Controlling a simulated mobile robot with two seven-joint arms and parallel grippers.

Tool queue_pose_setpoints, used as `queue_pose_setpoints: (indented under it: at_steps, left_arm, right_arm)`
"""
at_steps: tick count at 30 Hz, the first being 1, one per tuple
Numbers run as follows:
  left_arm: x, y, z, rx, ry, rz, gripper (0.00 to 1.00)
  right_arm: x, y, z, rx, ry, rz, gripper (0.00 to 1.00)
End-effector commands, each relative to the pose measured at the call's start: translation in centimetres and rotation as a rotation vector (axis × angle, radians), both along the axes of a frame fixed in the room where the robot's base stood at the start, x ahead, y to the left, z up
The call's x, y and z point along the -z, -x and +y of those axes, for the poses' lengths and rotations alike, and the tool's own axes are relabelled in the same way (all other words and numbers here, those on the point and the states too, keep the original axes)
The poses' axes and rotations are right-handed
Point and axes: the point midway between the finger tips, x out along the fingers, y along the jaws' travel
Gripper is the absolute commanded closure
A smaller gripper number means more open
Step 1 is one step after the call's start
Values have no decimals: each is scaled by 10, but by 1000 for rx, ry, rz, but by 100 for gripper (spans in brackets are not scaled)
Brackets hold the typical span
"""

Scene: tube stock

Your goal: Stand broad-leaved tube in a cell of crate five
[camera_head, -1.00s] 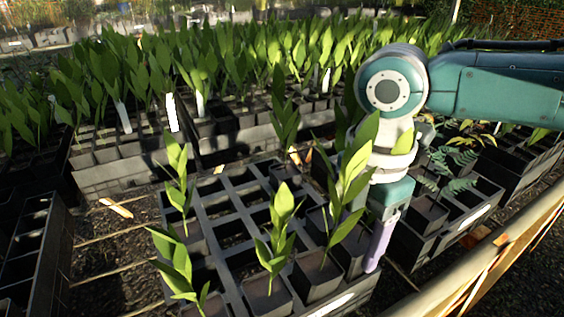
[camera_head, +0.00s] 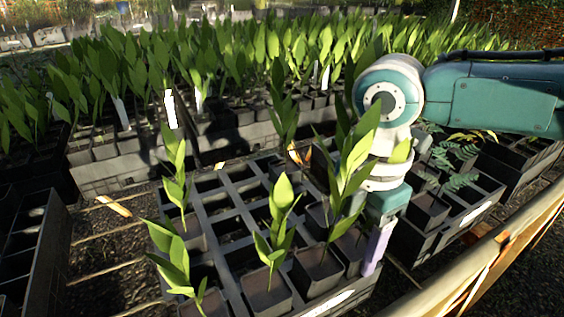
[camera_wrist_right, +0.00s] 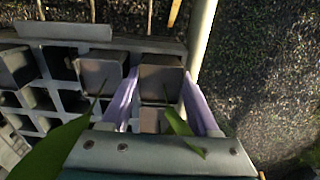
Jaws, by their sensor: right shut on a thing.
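A dark crate (camera_head: 212,221) stands in the middle foreground of the head view, with empty cells and several broad-leaved plants in square tubes. A white label shows on its front wall, but I cannot read which crate it is. My right gripper (camera_wrist_right: 162,100) points down at the crate's front right corner, its purple fingers either side of a square grey tube (camera_wrist_right: 160,80). It is shut on this broad-leaved tube. A green leaf (camera_wrist_right: 182,130) rises from it past the palm. In the head view leaves and the gripper hide much of it. My left gripper is not in view.
A neighbouring tube (camera_head: 317,272) stands close left of the held one. Another crate (camera_head: 455,228) with fern-like plants is at the right, and an empty-looking one (camera_head: 45,250) at the left. Dense planted crates fill the back. A pale rail (camera_head: 480,255) runs along the right front.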

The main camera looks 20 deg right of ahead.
Motion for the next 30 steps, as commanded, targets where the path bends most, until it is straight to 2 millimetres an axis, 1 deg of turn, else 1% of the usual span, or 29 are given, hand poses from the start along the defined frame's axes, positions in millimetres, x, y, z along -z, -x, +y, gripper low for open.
queue_pose_setpoints:
  at_steps: [1,2,11,18,21,23,30]
  left_arm:
    - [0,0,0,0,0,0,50]
    - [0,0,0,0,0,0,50]
    - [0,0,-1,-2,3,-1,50]
    - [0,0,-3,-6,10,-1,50]
    - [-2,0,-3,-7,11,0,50]
    - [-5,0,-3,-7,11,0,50]
    - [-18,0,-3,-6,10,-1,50]
  right_arm:
    - [1,0,0,1,0,0,100]
    - [1,0,0,1,0,0,38]
    - [1,0,0,0,1,-1,4]
    - [1,0,-1,1,1,-1,4]
    - [-4,-1,-1,0,1,-3,4]
    - [-12,-1,-1,0,1,-4,4]
    - [-61,-1,-1,-1,1,-4,4]
